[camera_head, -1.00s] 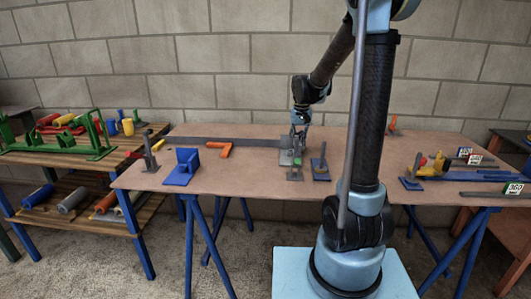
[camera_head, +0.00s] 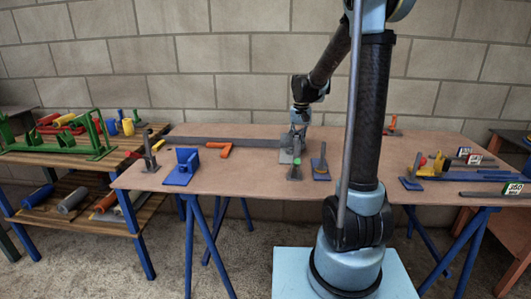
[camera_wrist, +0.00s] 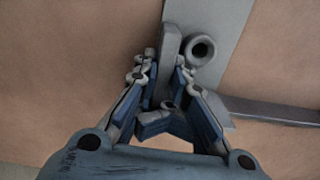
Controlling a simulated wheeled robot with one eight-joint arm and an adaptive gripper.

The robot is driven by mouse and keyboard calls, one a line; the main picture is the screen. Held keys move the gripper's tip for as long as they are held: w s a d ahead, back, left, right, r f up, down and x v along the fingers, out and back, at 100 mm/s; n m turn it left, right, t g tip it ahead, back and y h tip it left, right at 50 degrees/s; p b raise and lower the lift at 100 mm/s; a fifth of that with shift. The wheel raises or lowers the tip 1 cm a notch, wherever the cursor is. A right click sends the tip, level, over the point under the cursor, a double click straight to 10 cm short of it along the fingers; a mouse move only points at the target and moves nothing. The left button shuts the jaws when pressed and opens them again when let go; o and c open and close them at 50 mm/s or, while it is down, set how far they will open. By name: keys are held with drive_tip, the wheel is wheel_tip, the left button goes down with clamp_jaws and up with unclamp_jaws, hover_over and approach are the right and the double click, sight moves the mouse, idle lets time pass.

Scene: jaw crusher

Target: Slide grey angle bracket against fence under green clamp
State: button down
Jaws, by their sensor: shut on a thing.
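The grey angle bracket (camera_head: 287,155) lies on the brown table at the right end of a long dark bar, probably the fence (camera_head: 230,142). My gripper (camera_head: 299,131) is shut on the bracket's upright flange (camera_wrist: 172,48) from above. In the wrist view, the flange stands between both fingertips, with a grey ring (camera_wrist: 200,48) beside it. The bar (camera_wrist: 270,112) reaches close to the plate; I cannot tell whether they touch. The green clamp (camera_head: 295,172) is small and stands just in front of the bracket.
A blue-based clamp (camera_head: 321,168) stands right of the bracket. A blue angle block (camera_head: 183,168) and an orange angle piece (camera_head: 225,150) are on the left. Tools and labelled bars (camera_head: 490,178) lie at the right. The front middle tabletop is clear.

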drive_tip(key=shift+w, duration=0.15)
drive_tip(key=c, duration=1.2)
unclamp_jaws()
drive_tip(key=shift+o, duration=0.2)
drive_tip(key=shift+r, duration=0.1)
drive_tip(key=shift+r, duration=3.9)
